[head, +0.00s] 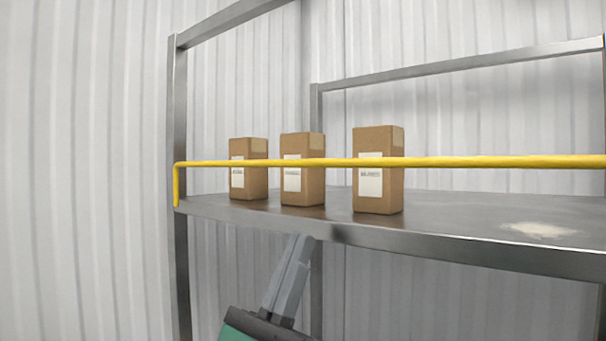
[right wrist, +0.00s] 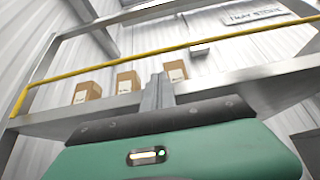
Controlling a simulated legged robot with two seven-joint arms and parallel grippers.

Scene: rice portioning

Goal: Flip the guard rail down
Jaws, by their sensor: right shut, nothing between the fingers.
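The yellow guard rail (head: 470,162) runs across the front of the metal shelf (head: 440,242) in the head view, raised above the shelf's edge and in front of the boxes. Its bent left end meets the left post. It also shows in the right wrist view (right wrist: 120,62). My right gripper (head: 300,240) is shut and empty, its fingers pointing up just below the shelf's front edge, under the rail. In the right wrist view its fingers (right wrist: 158,82) reach up toward the rail; I cannot tell whether they touch anything. My left gripper is not in view.
Three brown boxes with white labels, the left (head: 250,185), middle (head: 302,188) and right (head: 390,190), stand upright on the shelf behind the rail. A pale patch (head: 540,230) lies on the shelf at right. A sign (right wrist: 258,15) hangs behind.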

